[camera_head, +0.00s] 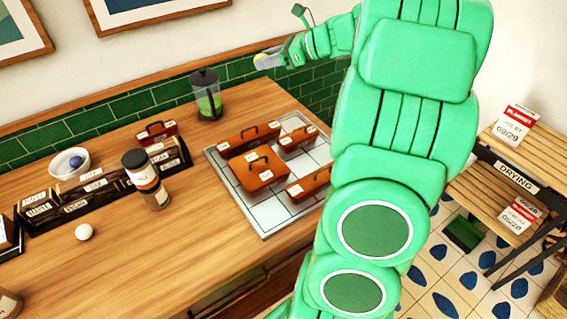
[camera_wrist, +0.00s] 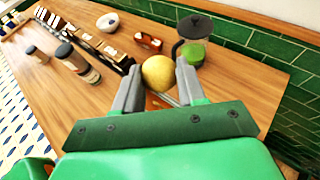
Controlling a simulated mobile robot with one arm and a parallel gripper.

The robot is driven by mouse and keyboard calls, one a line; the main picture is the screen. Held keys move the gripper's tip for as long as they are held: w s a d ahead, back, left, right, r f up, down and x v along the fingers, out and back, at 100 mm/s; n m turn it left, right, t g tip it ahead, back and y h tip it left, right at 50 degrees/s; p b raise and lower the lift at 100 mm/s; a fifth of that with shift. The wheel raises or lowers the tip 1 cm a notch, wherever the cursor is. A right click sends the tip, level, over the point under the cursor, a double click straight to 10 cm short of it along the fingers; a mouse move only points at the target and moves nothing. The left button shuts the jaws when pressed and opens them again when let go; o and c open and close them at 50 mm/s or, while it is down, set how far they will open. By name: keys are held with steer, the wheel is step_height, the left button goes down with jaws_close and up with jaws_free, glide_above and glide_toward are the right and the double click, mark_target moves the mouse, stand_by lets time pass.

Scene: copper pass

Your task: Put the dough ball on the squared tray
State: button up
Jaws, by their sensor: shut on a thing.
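A pale yellow ball, which looks like the dough ball (camera_wrist: 158,73), is between the two fingers of my gripper (camera_wrist: 157,84) in the wrist view. The fingers are shut on it from both sides. The squared tray (camera_head: 267,222) is pale with grid lines and lies on the wooden counter. Several brown handled cases stand on it, with bare squares at its front left. My arm hides its right side.
A glass press with green contents (camera_head: 207,96) stands behind the tray.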

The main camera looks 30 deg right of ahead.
steer(key=shift+s+d+r+n+g+y, duration=0.65)
steer(key=shift+s+d+r, duration=0.9)
steer(key=shift+s, duration=1.3)
steer(key=shift+s+d+r+n+g+y, duration=0.65)
steer(key=shift+s+d+r, duration=0.55)
steer(key=shift+s+d, duration=1.15)
step_height(320, 180, down, 19)
steer(key=w+d+f, duration=0.1)
steer(key=w, duration=0.1)
steer(key=w+d+f, duration=0.1)
steer(key=w, duration=0.1)
steer(key=w+d+f, duration=0.1)
steer(key=w, duration=0.1)
steer(key=shift+w+d+f, duration=0.15)
steer(key=shift+w+f, duration=0.05)
glide_above(305, 124)
steer(key=s+a, duration=0.1)
steer(key=f, duration=0.4)
steer(key=shift+s+f, duration=0.2)
steer(key=shift+f, duration=0.05)
steer(key=shift+w+d+f, duration=0.35)
steer(key=shift+w+f, duration=0.15)
steer(key=shift+f, duration=0.2)
steer(key=shift+w+f, duration=0.1)
steer(key=shift+f, duration=1.55)
steer(key=shift+f, duration=0.1)
